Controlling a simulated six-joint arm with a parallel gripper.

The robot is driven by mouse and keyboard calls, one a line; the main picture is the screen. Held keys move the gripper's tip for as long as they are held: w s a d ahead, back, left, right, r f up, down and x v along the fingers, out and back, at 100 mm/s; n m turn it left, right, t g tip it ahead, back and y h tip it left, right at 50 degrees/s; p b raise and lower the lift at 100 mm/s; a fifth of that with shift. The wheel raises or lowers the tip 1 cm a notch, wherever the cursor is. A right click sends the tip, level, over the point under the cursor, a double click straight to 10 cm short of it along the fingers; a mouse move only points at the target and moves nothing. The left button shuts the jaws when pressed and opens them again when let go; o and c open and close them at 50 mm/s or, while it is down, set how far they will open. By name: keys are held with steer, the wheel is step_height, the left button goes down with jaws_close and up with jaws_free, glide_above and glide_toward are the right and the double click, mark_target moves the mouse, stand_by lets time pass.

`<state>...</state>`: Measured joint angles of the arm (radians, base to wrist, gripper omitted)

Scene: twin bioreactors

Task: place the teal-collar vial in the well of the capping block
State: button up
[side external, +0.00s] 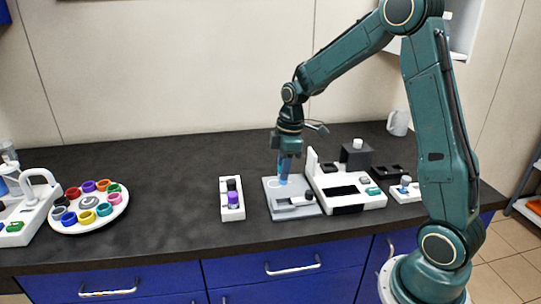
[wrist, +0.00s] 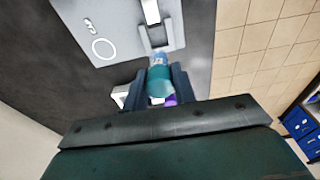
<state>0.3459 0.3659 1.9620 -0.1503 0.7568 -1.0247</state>
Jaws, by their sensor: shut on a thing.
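My gripper (side external: 288,156) is shut on a vial (side external: 284,172) with a clear blue body, held roughly upright above the light grey block, which appears to be the capping block (side external: 271,207). In the wrist view the vial's teal collar (wrist: 158,84) sits between the fingers of my gripper (wrist: 160,88). The block (wrist: 120,20) shows there beyond the vial, with a white ring marking on its face and a bracket at its edge. I cannot tell whether the vial's lower end touches the block, and no open well is clearly visible.
A white rack (side external: 226,209) with dark and purple-capped vials stands left of the block. A white device (side external: 337,197) stands close on the right. A round carousel (side external: 88,224) of coloured caps is far left. The counter between carousel and rack is clear.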

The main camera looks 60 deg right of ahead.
steer(key=shift+f, duration=1.75)
steer(key=shift+f, duration=2.15)
steer(key=shift+f, duration=0.15)
steer(key=o, duration=0.9)
steer(key=shift+o, duration=0.2)
steer(key=r, duration=0.8)
steer(key=s+d+r, duration=0.1)
steer(key=r, duration=0.3)
steer(key=shift+r, duration=0.15)
